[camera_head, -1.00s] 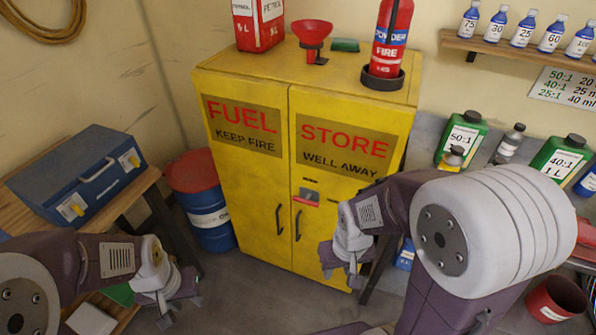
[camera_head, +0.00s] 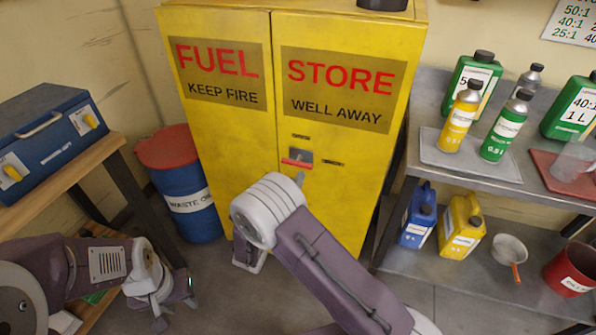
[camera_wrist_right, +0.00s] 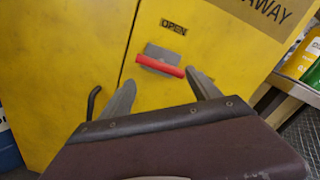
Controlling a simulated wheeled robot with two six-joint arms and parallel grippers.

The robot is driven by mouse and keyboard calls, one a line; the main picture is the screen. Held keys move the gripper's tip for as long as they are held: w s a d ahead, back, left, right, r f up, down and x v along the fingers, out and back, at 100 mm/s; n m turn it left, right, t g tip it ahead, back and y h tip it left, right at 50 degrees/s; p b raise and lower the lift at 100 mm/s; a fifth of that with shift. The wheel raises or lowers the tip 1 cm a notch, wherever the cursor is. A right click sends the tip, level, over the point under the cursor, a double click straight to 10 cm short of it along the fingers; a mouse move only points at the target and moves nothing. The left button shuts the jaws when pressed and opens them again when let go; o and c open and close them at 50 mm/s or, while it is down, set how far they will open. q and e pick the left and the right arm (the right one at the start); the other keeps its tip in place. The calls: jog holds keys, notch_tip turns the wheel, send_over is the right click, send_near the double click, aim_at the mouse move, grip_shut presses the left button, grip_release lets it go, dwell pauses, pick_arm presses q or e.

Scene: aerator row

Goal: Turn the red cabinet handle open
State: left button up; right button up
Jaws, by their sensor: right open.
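The yellow cabinet (camera_head: 235,130) has a small red handle (camera_head: 297,162) on a grey plate, on its right door near the seam. The handle lies nearly level, and in the right wrist view the red bar (camera_wrist_right: 160,66) sits below an "OPEN" label. My right gripper (camera_wrist_right: 160,77) is open and empty, its two fingers pointing at the door on either side of the bar; contact cannot be told. In the head view one finger shows just below the handle, and my arm hides the rest. My left gripper (camera_head: 175,312) hangs low at the left, away from the cabinet; its jaws are unclear.
A blue drum with red lid (camera_head: 180,185) stands left of the cabinet, near a bench with a blue toolbox (camera_head: 48,125). A grey shelf (camera_head: 430,185) with bottles and cans stands close at the right.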

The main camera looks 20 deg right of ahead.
aim_at(298, 161)
jog(key=b+x, duration=0.1)
jog(key=x, duration=0.8)
jog(key=shift+d, duration=0.15)
jog(key=shift+c, duration=0.2)
